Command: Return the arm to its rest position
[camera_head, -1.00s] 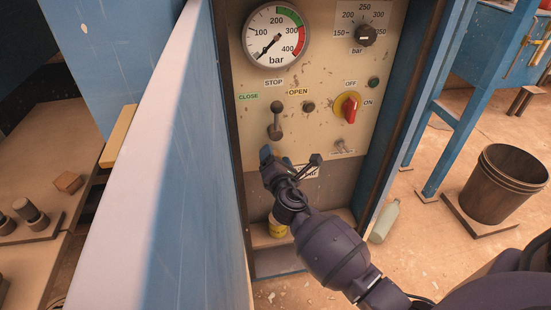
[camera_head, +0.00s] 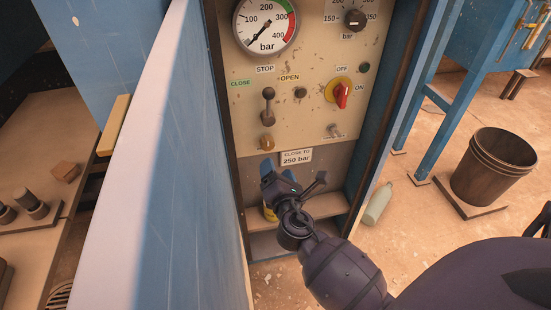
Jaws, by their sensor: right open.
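My right arm comes in from the lower right. Its gripper (camera_head: 278,168) is open and empty, in front of the lower part of the control panel (camera_head: 310,120), below the lever. The black lever (camera_head: 268,104) stands upright under the STOP label, apart from the gripper. The red rotary switch (camera_head: 342,94) on its yellow disc has its handle turned nearly upright. The gauge (camera_head: 265,25) needle points low, below 100 bar. My left gripper is not in view.
A blue press wall (camera_head: 180,140) stands close on the left. A yellow can (camera_head: 269,211) is partly hidden behind the gripper on the cabinet shelf. A plate reads "CLOSE TO 250 bar" (camera_head: 297,157).

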